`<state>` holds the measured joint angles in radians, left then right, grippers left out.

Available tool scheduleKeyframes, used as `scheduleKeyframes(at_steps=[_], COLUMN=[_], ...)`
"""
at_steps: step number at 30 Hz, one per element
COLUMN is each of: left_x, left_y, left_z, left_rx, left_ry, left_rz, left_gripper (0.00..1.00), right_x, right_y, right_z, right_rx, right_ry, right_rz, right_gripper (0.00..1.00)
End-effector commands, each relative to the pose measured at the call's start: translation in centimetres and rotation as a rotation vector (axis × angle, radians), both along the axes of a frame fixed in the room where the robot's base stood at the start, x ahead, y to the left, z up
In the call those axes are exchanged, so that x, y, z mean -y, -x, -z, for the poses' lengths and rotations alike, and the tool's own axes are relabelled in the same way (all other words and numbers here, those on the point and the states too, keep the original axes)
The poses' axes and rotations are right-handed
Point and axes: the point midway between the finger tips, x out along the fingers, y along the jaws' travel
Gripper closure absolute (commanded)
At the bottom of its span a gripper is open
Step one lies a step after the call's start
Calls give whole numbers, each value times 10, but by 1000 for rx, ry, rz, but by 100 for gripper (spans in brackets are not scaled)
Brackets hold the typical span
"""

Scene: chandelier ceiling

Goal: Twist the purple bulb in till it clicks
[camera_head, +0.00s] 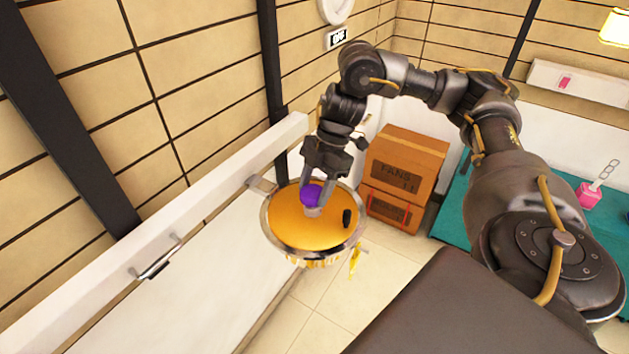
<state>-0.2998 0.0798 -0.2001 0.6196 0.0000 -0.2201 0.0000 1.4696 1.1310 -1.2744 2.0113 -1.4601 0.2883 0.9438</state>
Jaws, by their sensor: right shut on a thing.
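The purple bulb (311,194) is at the fingertips of my right gripper (314,197), above the left part of the round golden chandelier plate (300,236). The gripper points down and is shut on the bulb. A pale grey base or socket (312,211) shows just under the bulb; whether the bulb is seated in it I cannot tell. A black piece (346,217) stands on the plate to the right of the bulb. My left gripper is not in view.
Two stacked cardboard boxes (405,163) stand behind the plate on the right. A white ledge (150,245) runs along the wall on the left. A teal surface (461,201) with a pink bottle (588,196) is at the right. Tiled floor (330,300) is open in front.

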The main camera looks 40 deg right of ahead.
Motion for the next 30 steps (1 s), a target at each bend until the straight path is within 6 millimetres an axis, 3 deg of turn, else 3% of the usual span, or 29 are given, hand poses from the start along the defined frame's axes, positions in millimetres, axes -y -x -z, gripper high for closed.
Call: scheduleKeyframes(at_steps=[12, 18, 30], left_x=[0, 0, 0], left_y=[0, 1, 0], left_z=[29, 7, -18], left_rx=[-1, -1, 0], left_ry=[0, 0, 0], left_rz=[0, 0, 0], left_gripper=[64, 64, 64], right_x=[0, -1, -3], right_y=[2, 4, 5], right_z=[2, -3, -3], right_rx=[4, 0, -1], right_ry=[-1, 1, 1], right_rz=[280, 515, 800], right_gripper=[72, 72, 72])
